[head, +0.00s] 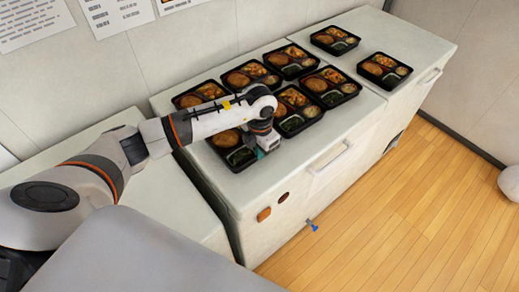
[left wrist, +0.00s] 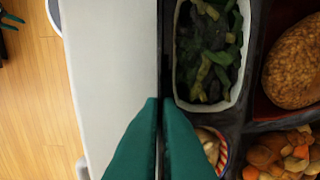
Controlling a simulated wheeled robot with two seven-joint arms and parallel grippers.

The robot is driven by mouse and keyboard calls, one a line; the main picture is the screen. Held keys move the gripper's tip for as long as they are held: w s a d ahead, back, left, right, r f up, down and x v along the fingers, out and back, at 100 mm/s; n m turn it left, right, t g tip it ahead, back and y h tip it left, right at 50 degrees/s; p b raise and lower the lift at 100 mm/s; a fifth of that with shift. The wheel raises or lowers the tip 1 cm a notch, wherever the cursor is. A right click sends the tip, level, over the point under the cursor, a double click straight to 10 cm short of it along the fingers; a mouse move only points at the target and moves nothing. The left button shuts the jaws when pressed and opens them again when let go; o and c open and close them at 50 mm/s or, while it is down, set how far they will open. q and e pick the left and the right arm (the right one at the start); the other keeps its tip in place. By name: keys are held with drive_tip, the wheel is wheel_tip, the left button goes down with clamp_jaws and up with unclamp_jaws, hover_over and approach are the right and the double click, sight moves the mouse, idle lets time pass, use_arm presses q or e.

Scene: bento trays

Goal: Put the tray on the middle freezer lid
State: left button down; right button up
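A black bento tray (head: 238,168) with a brown patty and greens is at the near front corner of the middle freezer lid (head: 285,160). It seems to lie flat there, but I cannot tell whether its base fully touches the lid. My left gripper (head: 266,149) is at the tray's front side. In the left wrist view, its green fingers (left wrist: 163,102) are close together, one on each side of the tray's black rim (left wrist: 168,30). The gripper and forearm hide part of the tray. My right gripper is not in view.
Several similar trays stand close together behind and right of it on the same lid, including one nearby (head: 300,132). Two trays sit on the far freezer lid (head: 400,38). The near lid (head: 160,195) looks clear where visible. Wooden floor (head: 390,215) lies in front.

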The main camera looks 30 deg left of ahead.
use_arm(q)
drive_tip(key=c, duration=1.6)
unclamp_jaws()
drive_tip(key=shift+f, duration=0.1)
drive_tip(key=shift+c, duration=0.2)
wheel_tip(320, 180, up, 12)
drive_tip(key=b, duration=0.3)
drive_tip(key=shift+r, duration=0.2)
